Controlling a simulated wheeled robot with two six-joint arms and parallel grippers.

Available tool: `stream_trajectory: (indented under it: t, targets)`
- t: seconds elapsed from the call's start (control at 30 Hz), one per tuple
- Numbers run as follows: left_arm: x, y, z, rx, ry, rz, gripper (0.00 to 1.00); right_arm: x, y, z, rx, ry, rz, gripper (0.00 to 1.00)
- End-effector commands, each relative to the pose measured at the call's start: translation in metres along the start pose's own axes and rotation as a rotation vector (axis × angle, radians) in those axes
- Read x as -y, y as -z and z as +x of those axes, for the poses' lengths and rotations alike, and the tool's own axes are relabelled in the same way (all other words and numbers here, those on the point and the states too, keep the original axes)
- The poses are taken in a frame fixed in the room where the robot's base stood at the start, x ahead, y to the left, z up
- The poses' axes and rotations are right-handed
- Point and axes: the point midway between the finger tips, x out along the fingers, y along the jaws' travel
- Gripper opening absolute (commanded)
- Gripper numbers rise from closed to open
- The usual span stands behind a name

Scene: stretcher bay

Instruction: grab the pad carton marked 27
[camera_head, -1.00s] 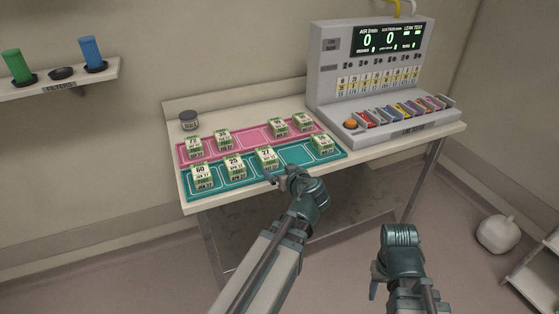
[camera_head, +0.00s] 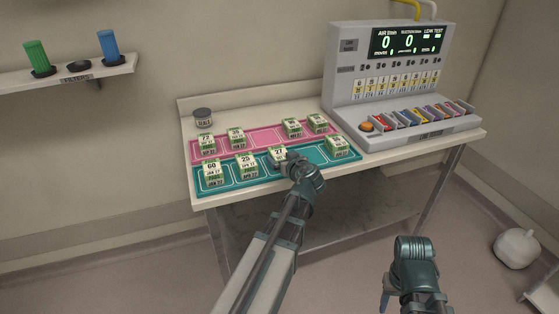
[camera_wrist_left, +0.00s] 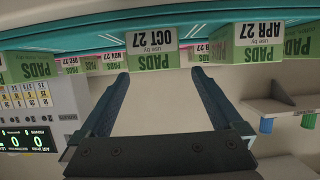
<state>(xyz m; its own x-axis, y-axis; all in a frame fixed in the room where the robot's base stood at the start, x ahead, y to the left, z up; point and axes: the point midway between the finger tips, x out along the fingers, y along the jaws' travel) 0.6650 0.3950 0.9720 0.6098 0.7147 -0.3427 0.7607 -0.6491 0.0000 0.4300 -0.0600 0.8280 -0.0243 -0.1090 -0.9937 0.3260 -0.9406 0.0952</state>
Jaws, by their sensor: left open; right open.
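The pad carton marked 27 (camera_head: 278,151) stands upright in the teal tray (camera_head: 232,183), in the front row, partly hidden by my left gripper (camera_head: 287,162). In the left wrist view, which is upside down, a green and white carton reading OCT 27 (camera_wrist_left: 152,52) shows between and just beyond the fingertips of my open left gripper (camera_wrist_left: 160,76). No finger clearly touches it. My right gripper (camera_head: 386,298) is low in front of the table, away from the cartons, and only partly seen.
Other cartons stand close by: one marked 25 (camera_head: 247,165) to the left, one marked 60 (camera_head: 213,174), and one at the tray's right end (camera_head: 337,147). A pink tray (camera_head: 265,138) with more cartons lies behind. A test machine (camera_head: 390,80) stands at the right.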

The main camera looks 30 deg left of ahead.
Motion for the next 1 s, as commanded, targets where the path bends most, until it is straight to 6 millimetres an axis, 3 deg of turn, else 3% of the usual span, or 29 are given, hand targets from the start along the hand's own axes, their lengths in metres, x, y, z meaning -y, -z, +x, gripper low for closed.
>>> stream_trajectory:
  t: [0.17,0.5,0.77,1.0]
  targets:
    - [-0.001,-0.001,0.005,0.0,0.0,0.0,1.0,0.0,0.0,0.002,0.0,0.0,0.0,0.5]
    - [-0.007,-0.002,0.05,0.001,0.001,-0.001,1.0,0.002,0.001,0.018,0.0,0.0,0.0,0.5]
    - [-0.005,0.0,0.052,0.0,-0.001,0.0,1.0,0.002,0.001,0.018,0.0,0.0,0.0,0.5]
    - [-0.005,0.0,0.051,0.0,0.0,0.0,0.57,0.002,0.001,0.018,0.0,0.0,0.0,0.5]
